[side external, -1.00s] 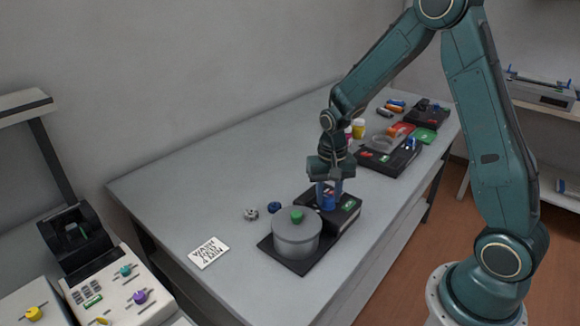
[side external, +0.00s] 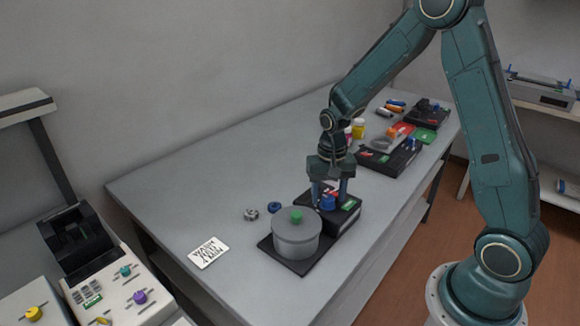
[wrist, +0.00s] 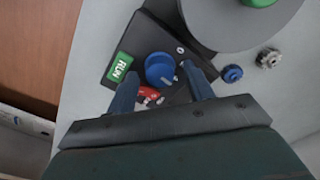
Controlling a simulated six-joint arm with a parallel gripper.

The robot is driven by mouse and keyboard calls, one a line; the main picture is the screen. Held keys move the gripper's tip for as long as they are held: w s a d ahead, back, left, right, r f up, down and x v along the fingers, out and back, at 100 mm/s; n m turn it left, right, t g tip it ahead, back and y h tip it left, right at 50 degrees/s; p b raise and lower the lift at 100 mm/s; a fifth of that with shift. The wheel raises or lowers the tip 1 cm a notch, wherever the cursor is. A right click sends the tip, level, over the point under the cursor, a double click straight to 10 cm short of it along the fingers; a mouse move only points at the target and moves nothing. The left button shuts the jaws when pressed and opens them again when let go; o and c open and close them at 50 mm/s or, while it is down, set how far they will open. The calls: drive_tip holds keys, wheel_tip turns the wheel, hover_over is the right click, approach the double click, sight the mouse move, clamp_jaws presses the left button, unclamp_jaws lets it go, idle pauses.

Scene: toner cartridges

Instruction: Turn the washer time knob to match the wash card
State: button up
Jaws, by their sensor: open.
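The washer is a grey drum (side external: 297,236) with a green knob (side external: 296,216) on its lid, beside a black control box (side external: 343,218). A blue knob (side external: 327,202) stands on the box; it also shows in the wrist view (wrist: 160,70). The green RUN label (wrist: 119,69) and a red part (wrist: 148,93) are on the box. The white wash card (side external: 208,252) lies left of the washer and reads "WASH", then a blurred line, then "4 MIN". My gripper (side external: 330,187) is open above the box, its blue fingers spread near the blue knob, holding nothing.
A loose blue part (side external: 274,207) and a grey toothed part (side external: 251,214) lie left of the box. Another black box (side external: 390,158) and several coloured items are farther back. The left part of the table (side external: 170,190) is clear.

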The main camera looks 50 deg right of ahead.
sight(328, 198)
drive_tip(key=shift+r, duration=0.15)
wheel_tip(328, 198, up, 14)
drive_tip(key=shift+f, duration=0.25)
idle(0.3)
drive_tip(key=shift+r, duration=0.1)
drive_tip(key=s+a+r+n+t, duration=0.2)
drive_tip(key=s, duration=0.4)
drive_tip(key=s+a+r+n+t, duration=0.1)
drive_tip(key=s+a+r+n, duration=0.2)
drive_tip(key=s, duration=0.4)
drive_tip(key=s+a+r+n+t, duration=0.2)
drive_tip(key=s+a+r+n, duration=0.1)
drive_tip(key=s, duration=0.4)
drive_tip(key=shift+t, duration=0.3)
